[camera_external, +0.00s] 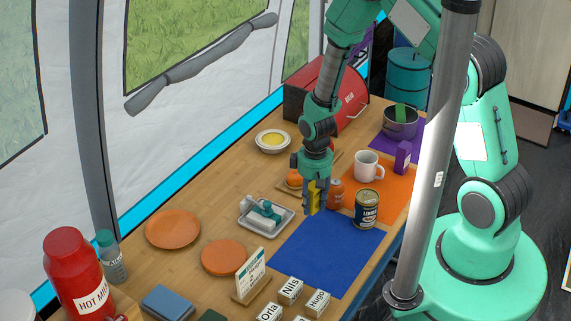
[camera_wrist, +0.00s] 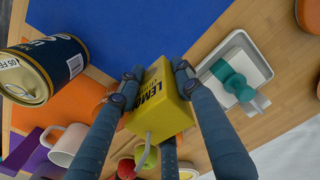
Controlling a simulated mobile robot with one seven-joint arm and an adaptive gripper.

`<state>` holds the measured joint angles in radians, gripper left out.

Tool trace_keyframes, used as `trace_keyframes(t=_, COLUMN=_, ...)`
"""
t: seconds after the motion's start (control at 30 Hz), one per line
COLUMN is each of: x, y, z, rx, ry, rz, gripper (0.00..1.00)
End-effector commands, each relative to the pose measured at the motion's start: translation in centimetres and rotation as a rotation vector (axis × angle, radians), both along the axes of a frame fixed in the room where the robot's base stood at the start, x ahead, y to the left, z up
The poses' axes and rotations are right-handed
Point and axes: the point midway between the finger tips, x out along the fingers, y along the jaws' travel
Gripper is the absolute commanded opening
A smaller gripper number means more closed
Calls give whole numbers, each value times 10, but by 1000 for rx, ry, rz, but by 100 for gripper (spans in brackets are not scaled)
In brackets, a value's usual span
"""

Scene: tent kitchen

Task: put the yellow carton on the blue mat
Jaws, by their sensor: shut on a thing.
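The yellow carton (camera_external: 312,197) is held upright in my gripper (camera_external: 315,208), just past the back edge of the blue mat (camera_external: 325,255). In the wrist view the yellow carton (camera_wrist: 165,100) shows lettering that reads "LEMON", and the fingers of my gripper (camera_wrist: 153,72) press on its two sides. A straw-like grey piece sticks out of it. The blue mat (camera_wrist: 140,30) lies bare beyond the carton in the wrist view. I cannot tell how high the carton is above the table.
A dark can (camera_external: 366,208) stands at the mat's right back corner, on the orange mat (camera_external: 393,190). An orange can (camera_external: 336,193) stands close beside my gripper. A white tray (camera_external: 266,216) with a teal-handled item lies left of the mat. A sign (camera_external: 250,276) and name cards (camera_external: 290,290) stand along its front left.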

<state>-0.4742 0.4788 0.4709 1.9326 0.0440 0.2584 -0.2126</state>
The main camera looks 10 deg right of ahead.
Motion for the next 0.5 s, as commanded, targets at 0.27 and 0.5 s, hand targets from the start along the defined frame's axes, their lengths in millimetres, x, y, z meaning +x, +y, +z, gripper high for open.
trace_keyframes(t=0.27, x=-56, y=-31, z=0, rx=0, ry=1, rz=-66, gripper=21)
trace_keyframes(t=0.5, x=-105, y=-58, z=-1, rx=-1, ry=0, rz=-127, gripper=21)
